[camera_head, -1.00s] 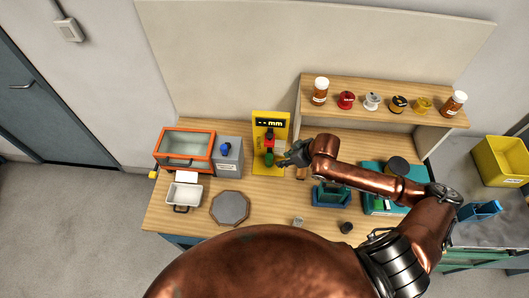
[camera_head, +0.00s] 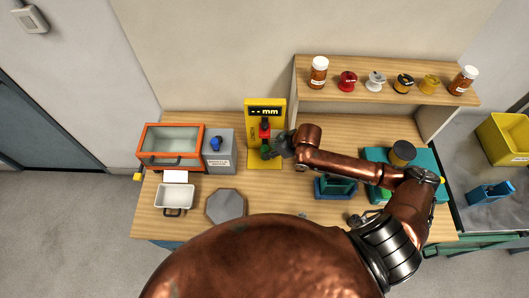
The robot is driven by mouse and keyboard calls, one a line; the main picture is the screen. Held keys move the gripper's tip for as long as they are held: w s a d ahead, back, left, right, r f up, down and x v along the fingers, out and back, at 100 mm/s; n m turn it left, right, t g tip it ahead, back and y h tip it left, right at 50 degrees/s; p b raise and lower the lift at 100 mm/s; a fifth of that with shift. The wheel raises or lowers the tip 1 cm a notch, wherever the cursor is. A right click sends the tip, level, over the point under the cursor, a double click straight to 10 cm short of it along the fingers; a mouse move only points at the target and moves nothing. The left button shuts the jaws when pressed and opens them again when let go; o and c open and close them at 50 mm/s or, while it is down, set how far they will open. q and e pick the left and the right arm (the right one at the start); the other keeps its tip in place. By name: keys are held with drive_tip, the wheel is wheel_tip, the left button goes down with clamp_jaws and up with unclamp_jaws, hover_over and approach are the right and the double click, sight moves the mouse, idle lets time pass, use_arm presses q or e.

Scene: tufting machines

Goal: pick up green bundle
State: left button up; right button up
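The green bundle (camera_head: 265,151) is a small dark green shape at the front of the yellow gauge stand (camera_head: 252,120), below its red part (camera_head: 265,131). My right gripper (camera_head: 274,149) reaches in from the right, with its fingertips at the right side of the bundle. It looks touching or very close. The fingers are too small and partly hidden to tell whether they are open or shut on it. My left gripper is not in view.
An orange-framed glass-topped box (camera_head: 172,139) and a grey unit (camera_head: 218,158) stand left of the gauge. A white tray (camera_head: 175,194) and a grey octagonal plate (camera_head: 225,206) lie in front. A shelf (camera_head: 330,73) with jars and spools is behind my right arm.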

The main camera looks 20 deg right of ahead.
drive_tip(key=x, duration=0.4)
drive_tip(key=shift+a+f, duration=0.1)
drive_tip(key=shift+f, duration=0.15)
clamp_jaws()
drive_tip(key=shift+r, duration=0.2)
